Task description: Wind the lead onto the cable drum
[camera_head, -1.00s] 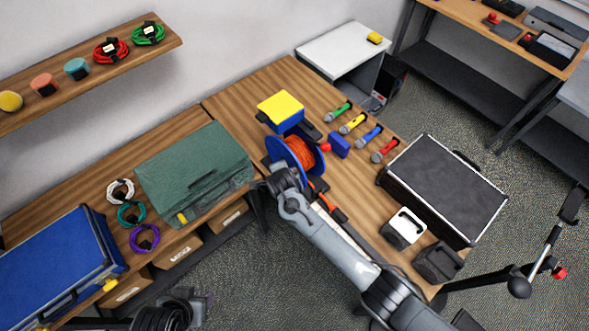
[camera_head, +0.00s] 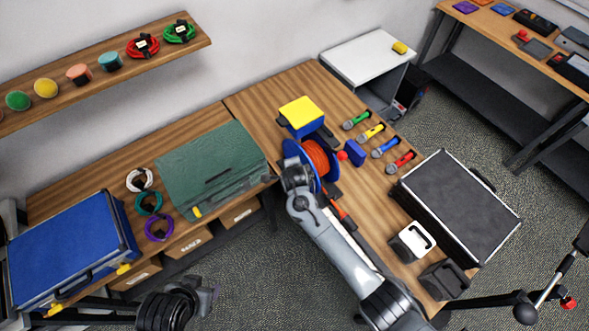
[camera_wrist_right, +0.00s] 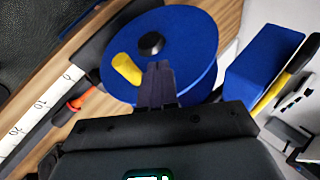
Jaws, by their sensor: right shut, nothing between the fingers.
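The cable drum has blue flanges (camera_head: 291,151) and orange lead wound around its core (camera_head: 316,156); it stands upright on the wooden bench. In the right wrist view, its blue flange (camera_wrist_right: 196,48) has a black hub and a yellow crank handle (camera_wrist_right: 127,70). My right gripper (camera_wrist_right: 158,68) is shut and empty, its fingertips in front of the flange, just right of the handle; I cannot tell whether they touch. In the head view, my right wrist partly hides the drum's near side. My left gripper (camera_head: 211,297) is low at the bottom left, away from the drum; its fingers are unclear.
A yellow-topped blue box (camera_head: 298,113) stands behind the drum, and a blue block (camera_head: 355,152) to its right. Several coloured microphones lie farther right. A black case (camera_head: 456,207) is at the bench's right. A green case (camera_head: 210,165) stands on the left bench.

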